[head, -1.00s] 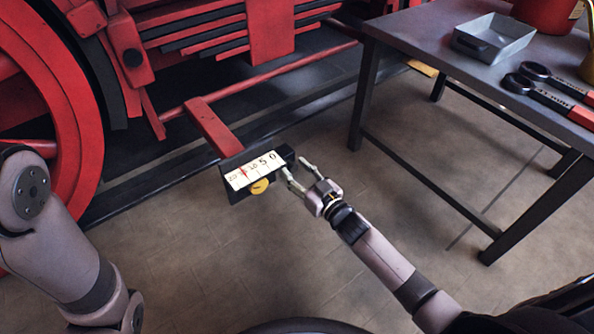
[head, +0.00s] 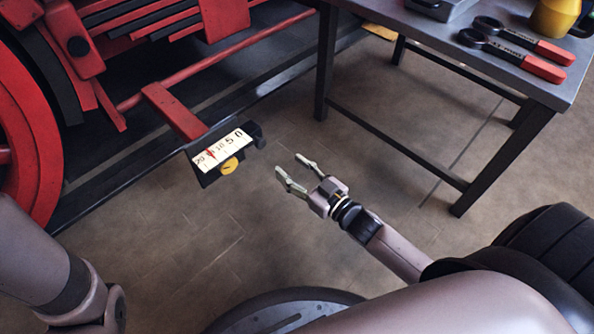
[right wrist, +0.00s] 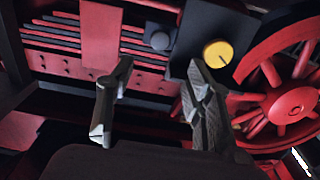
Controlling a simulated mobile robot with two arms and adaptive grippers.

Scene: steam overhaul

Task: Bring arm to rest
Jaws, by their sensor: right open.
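My right gripper (head: 294,172) is open and empty in the head view. It hangs over the floor, apart from and to the right of the dial box. In the right wrist view its two fingers (right wrist: 153,110) stand apart with nothing between them. The dial box has a white scale plate (head: 219,150) with numbers and a red pointer, and a yellow knob (head: 229,166) below it. The knob also shows in the right wrist view (right wrist: 218,54), beyond the right finger. My left arm (head: 45,265) comes in at the lower left; its gripper is out of view.
A red locomotive with a wheel (head: 30,150) and a red bracket (head: 173,110) stands at the left. A grey table (head: 500,75) at the right holds two red-handled wrenches (head: 516,45), a grey tray (head: 440,8) and a yellow container (head: 555,17). Floor between them is clear.

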